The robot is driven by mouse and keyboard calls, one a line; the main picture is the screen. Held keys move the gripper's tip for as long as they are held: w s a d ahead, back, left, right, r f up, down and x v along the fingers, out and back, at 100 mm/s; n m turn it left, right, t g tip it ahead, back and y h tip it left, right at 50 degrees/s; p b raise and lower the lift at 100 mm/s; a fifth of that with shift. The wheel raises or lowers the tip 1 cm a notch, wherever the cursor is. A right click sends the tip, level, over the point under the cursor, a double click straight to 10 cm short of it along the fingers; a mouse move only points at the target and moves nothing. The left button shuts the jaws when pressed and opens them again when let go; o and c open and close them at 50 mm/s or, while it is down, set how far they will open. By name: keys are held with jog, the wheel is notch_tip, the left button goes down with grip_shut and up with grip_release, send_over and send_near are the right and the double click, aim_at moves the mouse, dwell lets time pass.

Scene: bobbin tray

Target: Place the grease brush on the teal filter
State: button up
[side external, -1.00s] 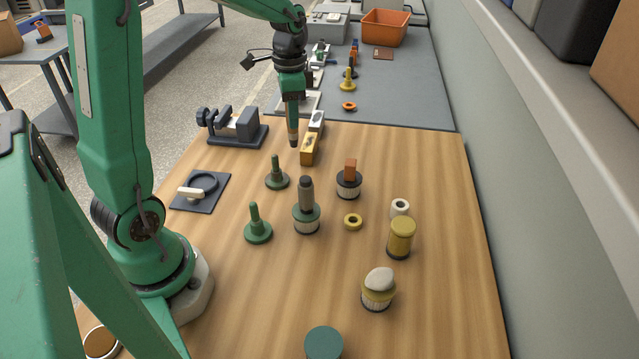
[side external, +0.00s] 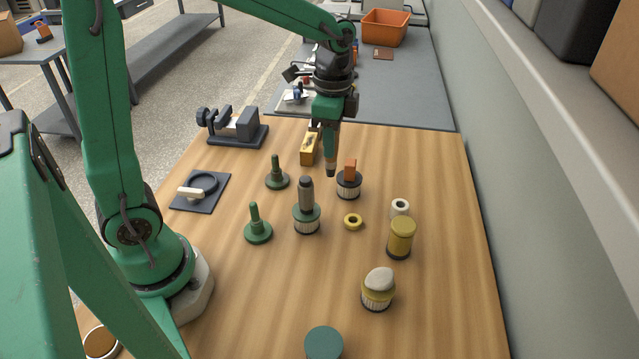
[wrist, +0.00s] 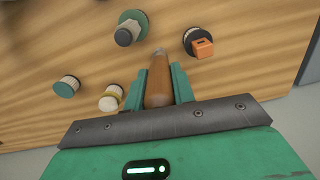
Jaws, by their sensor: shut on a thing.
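My gripper (side external: 331,140) is shut on the grease brush (side external: 331,168), a brown-handled tool that points down with its tip lowest. In the wrist view the brown brush (wrist: 158,90) lies between the two green jaws (wrist: 160,85). The brush hangs over the wooden table, just left of and behind the dark filter with an orange block. The teal filter (side external: 323,342) stands at the table's near edge, with a flat, bare top and its lower part cut off by the picture edge. It also shows at the left of the wrist view (wrist: 67,87), well apart from the brush.
Nearby stand a dark filter with an orange block (side external: 349,182), a green filter with a grey cylinder (side external: 306,215), a yellow filter (side external: 400,238) and a yellow-rimmed filter with a white stone (side external: 378,290). Green pegs (side external: 257,230) stand left. The right side is clear.

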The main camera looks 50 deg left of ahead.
jog(key=s+d+m, duration=0.3)
jog(key=d, duration=0.5)
jog(key=s+d+m, duration=0.4)
jog(key=d, duration=0.3)
jog(key=s+d+r+m, duration=0.2)
jog(key=s+d+m, duration=0.5)
jog(key=s+d, duration=0.45)
jog(key=shift+s+a+f, duration=0.2)
jog(key=shift+s+f, duration=0.1)
jog(key=shift+f, duration=0.45)
jog(key=shift+s+a+f, duration=0.2)
jog(key=shift+s+f, duration=0.05)
jog(key=shift+f, duration=0.55)
jog(key=shift+s+a+f, duration=0.2)
jog(key=shift+s+f, duration=0.1)
jog(key=shift+f, duration=0.45)
jog(key=shift+f, duration=0.1)
jog(key=shift+f, duration=1.9)
jog(key=shift+f, duration=0.1)
jog(key=o, duration=1)
